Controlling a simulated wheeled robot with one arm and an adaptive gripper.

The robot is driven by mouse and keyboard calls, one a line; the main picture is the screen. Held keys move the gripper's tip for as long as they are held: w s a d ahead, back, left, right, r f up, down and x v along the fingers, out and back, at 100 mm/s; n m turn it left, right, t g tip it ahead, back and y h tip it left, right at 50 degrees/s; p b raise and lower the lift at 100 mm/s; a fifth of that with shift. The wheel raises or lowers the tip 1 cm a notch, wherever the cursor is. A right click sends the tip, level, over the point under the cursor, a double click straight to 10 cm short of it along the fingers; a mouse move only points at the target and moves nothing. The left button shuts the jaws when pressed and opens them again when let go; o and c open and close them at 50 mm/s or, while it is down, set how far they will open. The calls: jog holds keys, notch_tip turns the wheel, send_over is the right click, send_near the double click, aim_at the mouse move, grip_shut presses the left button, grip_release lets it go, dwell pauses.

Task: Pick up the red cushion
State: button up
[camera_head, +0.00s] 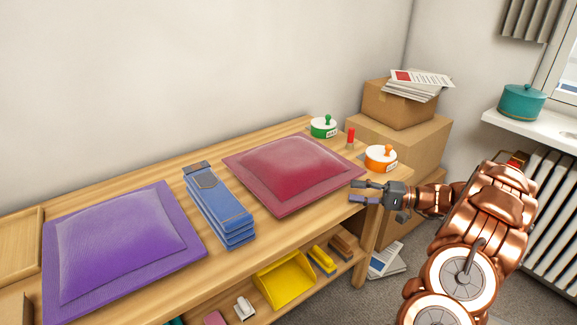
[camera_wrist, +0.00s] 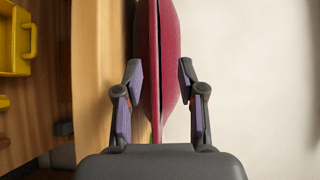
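The red cushion (camera_head: 290,170) lies flat on the right part of the wooden bench, its right corner near the front edge. In the wrist view the red cushion (camera_wrist: 168,60) shows edge-on, between the two fingers. My gripper (camera_head: 360,192) is at the cushion's right corner in the head view, by the bench's front edge. In the wrist view my gripper (camera_wrist: 160,85) is open, one finger on each side of the cushion's edge. The fingers are not closed on it. I cannot tell whether the edge reaches fully between the fingertips.
A yellow bin (camera_head: 284,281) stands on the lower shelf. Cardboard boxes (camera_head: 400,142) stand behind.

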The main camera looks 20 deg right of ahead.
aim_at(335, 189)
jog(key=shift+w+a+f+b, duration=0.15)
jog(key=shift+w+a+f, duration=0.15)
jog(key=shift+w, duration=0.1)
jog(key=shift+w+a+f+b, duration=0.15)
jog(key=shift+w+a, duration=0.1)
jog(key=shift+w, duration=0.15)
jog(key=shift+x, duration=2.75)
jog(key=shift+w+d, duration=0.15)
jog(key=shift+w, duration=0.05)
jog(key=shift+c, duration=0.2)
grip_shut()
